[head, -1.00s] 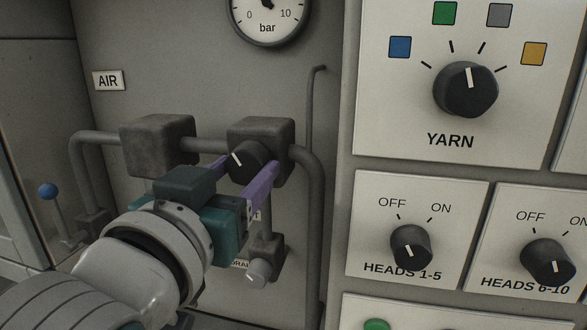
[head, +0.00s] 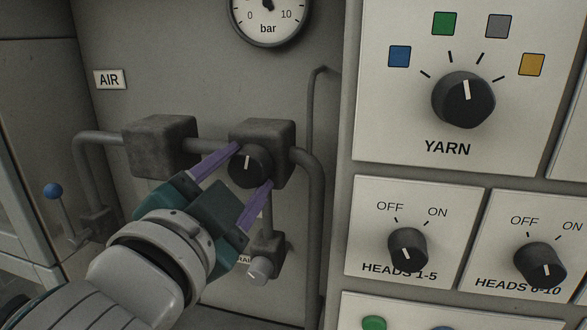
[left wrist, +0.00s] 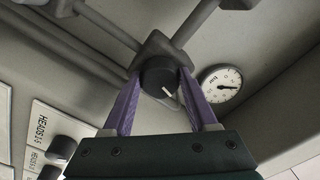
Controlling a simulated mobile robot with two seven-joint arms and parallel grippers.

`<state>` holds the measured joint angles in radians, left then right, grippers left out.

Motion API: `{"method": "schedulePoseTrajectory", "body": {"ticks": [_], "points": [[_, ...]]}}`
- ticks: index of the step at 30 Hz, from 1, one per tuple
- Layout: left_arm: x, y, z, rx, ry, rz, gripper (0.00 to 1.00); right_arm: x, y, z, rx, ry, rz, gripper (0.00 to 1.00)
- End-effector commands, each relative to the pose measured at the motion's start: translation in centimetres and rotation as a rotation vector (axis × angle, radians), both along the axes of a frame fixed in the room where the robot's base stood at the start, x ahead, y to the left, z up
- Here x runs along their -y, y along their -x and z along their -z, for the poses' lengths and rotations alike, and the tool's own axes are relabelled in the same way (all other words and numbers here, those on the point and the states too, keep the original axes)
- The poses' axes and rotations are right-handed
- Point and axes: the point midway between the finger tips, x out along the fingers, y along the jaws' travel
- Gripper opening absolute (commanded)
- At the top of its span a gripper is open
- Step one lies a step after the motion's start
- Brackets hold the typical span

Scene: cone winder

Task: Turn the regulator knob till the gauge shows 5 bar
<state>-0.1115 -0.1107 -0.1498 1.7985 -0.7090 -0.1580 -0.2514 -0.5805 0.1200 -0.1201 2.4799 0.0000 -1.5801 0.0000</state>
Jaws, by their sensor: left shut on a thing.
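The regulator knob (head: 250,166) is a black round knob with a white mark, on the front of a dark block. Its mark stands almost straight up in the head view. My left gripper (head: 254,168) is shut on the knob, one purple finger on each side. The left wrist view shows the knob (left wrist: 159,77) between the fingers. The gauge (head: 269,20) is cut off at the top of the head view, with 0, 10 and "bar" visible. Its dial shows whole but small in the left wrist view (left wrist: 221,84); I cannot read its value. My right gripper is out of view.
A second dark block (head: 159,146) and pipes adjoin the regulator block. A small grey drain knob (head: 260,268) sits below. A blue-tipped lever (head: 53,191) is at the left. The YARN panel (head: 385,135) and HEADS switches (head: 407,250) stand to the right.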

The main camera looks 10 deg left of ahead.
Motion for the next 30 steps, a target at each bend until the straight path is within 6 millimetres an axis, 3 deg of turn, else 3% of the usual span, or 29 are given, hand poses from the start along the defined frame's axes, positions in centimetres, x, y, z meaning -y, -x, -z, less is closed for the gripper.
{"method": "schedulePoseTrajectory", "body": {"ticks": [13, 30], "points": [[-0.06, -0.01, -0.07, 0.010, -0.286, 0.000, 0.03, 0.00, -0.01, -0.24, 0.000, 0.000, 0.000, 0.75], [-0.04, -0.01, -0.09, 0.012, -0.352, 0.000, 0.03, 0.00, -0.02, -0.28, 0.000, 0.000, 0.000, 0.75]]}}
